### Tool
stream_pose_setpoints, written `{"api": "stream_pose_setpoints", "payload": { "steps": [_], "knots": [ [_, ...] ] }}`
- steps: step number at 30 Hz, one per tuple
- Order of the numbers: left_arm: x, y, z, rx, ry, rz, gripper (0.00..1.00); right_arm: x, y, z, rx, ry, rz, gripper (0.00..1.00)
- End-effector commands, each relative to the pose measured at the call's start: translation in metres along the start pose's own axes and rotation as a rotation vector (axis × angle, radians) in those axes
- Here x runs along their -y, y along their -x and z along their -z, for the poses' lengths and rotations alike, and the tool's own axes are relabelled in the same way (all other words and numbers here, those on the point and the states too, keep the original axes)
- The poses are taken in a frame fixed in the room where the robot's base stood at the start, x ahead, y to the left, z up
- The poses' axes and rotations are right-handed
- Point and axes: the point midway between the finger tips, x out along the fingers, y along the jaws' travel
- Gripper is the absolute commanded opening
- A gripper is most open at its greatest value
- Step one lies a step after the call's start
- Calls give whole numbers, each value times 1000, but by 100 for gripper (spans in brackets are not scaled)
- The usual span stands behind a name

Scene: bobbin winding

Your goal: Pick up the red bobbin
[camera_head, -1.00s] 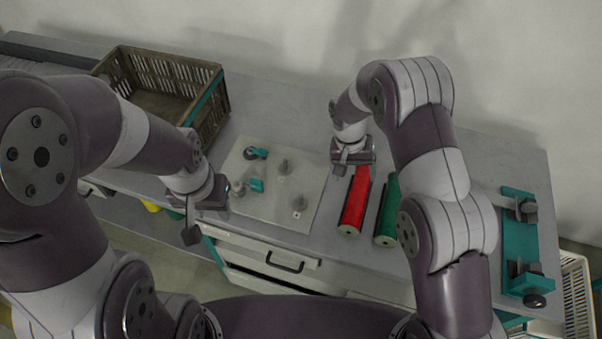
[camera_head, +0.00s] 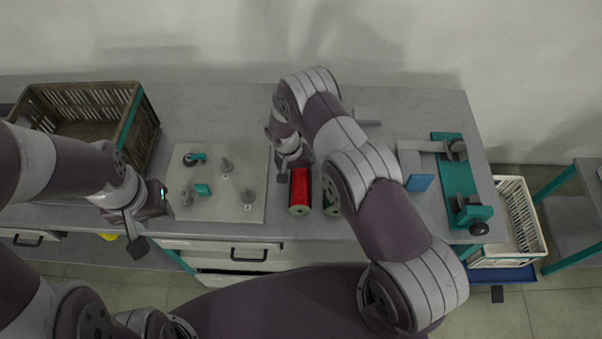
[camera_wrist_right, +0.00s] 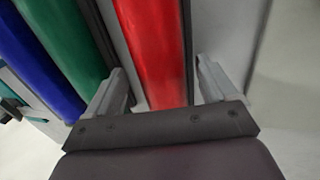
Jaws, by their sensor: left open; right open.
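The red bobbin (camera_head: 300,193) lies on the table in the middle of the head view, its long side pointing away from me. In the right wrist view the red bobbin (camera_wrist_right: 155,45) runs between the two open fingers of my right gripper (camera_wrist_right: 165,90), with a gap on each side. In the head view my right gripper (camera_head: 290,165) is at the bobbin's far part; its fingertips are partly hidden. My left gripper (camera_head: 140,225) is open and empty at the table's front edge, left of the plate.
A green bobbin (camera_wrist_right: 65,40) and a blue one (camera_wrist_right: 35,60) lie beside the red one. A pale plate with pegs (camera_head: 230,205) is left of it. A brown crate (camera_head: 145,130) stands at the back left. A teal fixture (camera_head: 458,180) stands at the right.

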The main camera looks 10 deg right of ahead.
Motion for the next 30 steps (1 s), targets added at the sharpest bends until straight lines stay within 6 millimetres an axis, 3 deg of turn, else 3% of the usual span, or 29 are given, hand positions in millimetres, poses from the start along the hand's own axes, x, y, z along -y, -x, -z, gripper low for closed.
{"api": "stream_pose_setpoints", "payload": {
  "steps": [5,12,23,29,30],
  "knots": [
    [0,-1,0,0,0,0,43,0,-1,0,-1,0,1,86],
    [0,-1,0,0,0,0,43,0,0,0,-1,0,0,17],
    [0,-5,-1,0,0,0,43,-1,7,2,-4,0,2,17],
    [0,-20,-2,0,0,0,43,-7,37,2,-6,-1,4,17],
    [0,-21,-3,1,0,0,43,-18,40,2,-2,-4,2,17]
  ]
}}
